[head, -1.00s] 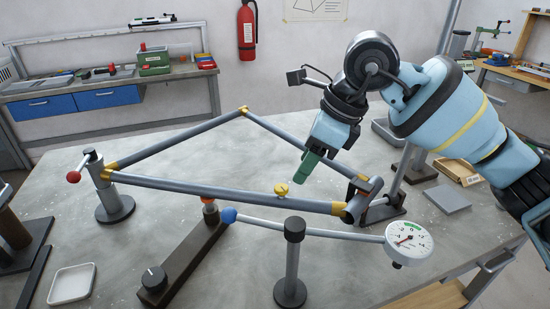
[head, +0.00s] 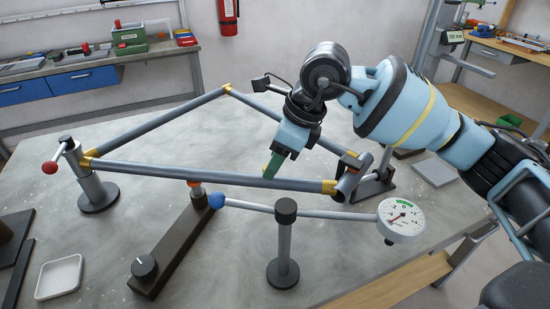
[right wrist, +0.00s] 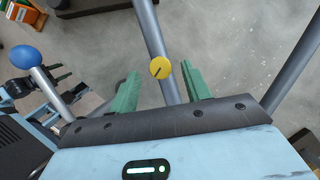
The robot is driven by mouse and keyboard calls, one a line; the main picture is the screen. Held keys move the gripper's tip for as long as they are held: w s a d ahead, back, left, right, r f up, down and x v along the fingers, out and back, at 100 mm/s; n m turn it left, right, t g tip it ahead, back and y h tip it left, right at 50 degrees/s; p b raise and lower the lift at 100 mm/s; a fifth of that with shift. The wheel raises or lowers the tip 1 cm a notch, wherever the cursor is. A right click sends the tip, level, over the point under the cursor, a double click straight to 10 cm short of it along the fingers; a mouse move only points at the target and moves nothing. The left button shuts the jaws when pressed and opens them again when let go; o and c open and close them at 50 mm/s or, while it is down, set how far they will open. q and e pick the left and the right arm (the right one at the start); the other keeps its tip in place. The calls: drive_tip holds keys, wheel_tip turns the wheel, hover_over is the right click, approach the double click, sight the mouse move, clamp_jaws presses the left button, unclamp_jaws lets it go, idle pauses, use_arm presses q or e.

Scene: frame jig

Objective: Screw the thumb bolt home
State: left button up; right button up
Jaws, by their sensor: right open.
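The thumb bolt (right wrist: 160,68) has a round yellow head with a dark slot line. It stands on the long grey front tube (head: 215,176) of the triangular frame. In the right wrist view it lies between the two green fingers of my right gripper (right wrist: 160,76), with a gap on each side. In the head view my right gripper (head: 269,168) is at that tube, fingers pointing down, and it hides the bolt. It is open. How deep the bolt sits in the tube cannot be told. My left gripper is not in the head view.
A blue-ended lever (head: 245,205) runs in front of the tube on a post (head: 284,248) to a dial gauge (head: 401,217). A clamp with a red knob (head: 50,167) holds the left corner. A white tray (head: 60,276) lies front left. Bare bench shows inside the frame.

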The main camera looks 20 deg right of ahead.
drive_tip(key=shift+w+a+f, duration=0.1)
drive_tip(key=shift+a+f, duration=0.05)
drive_tip(key=shift+f, duration=0.25)
drive_tip(key=shift+c, duration=0.5)
drive_tip(key=c, duration=0.9)
drive_tip(key=shift+r, duration=0.1)
